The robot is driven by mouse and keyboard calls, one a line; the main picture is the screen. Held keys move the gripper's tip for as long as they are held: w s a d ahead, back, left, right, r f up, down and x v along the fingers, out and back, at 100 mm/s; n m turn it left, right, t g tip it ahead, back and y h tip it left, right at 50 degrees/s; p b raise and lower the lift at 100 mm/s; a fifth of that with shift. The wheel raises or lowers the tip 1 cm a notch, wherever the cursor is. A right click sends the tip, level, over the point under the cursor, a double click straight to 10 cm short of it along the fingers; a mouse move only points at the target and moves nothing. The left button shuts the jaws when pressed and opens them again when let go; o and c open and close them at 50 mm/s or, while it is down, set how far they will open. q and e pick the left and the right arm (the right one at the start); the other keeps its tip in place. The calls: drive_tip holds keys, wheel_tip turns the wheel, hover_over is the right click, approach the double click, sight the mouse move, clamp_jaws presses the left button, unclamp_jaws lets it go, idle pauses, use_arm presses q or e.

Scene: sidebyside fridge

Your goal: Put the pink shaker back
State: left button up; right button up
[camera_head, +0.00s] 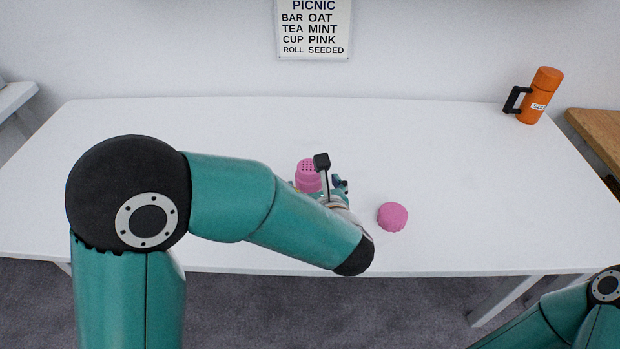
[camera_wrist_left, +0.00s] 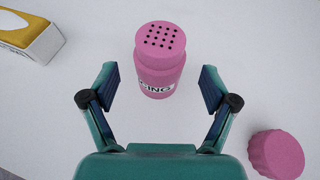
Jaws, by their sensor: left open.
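The pink shaker (camera_head: 308,175) stands upright on the white table, partly hidden by my left arm in the head view. In the left wrist view the shaker (camera_wrist_left: 160,62) shows a holed top and a white label reading "CING". My left gripper (camera_wrist_left: 159,80) is open, with a finger to each side of the shaker's lower part and a visible gap on both sides. In the head view my left gripper (camera_head: 331,174) is at the shaker's right, mostly hidden by its own arm. My right gripper is out of view.
A pink ribbed round object (camera_head: 392,217) lies right of the gripper, also in the wrist view (camera_wrist_left: 276,155). A yellow and white box (camera_wrist_left: 28,35) is left of the shaker. An orange flask (camera_head: 540,95) stands back right. A sign (camera_head: 313,30) hangs behind. The table's right half is mostly clear.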

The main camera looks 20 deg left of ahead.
use_arm(q)
drive_tip(key=v, duration=0.7)
drive_tip(key=shift+s+d, duration=0.2)
drive_tip(key=shift+s, duration=0.1)
drive_tip(key=shift+r, duration=0.1)
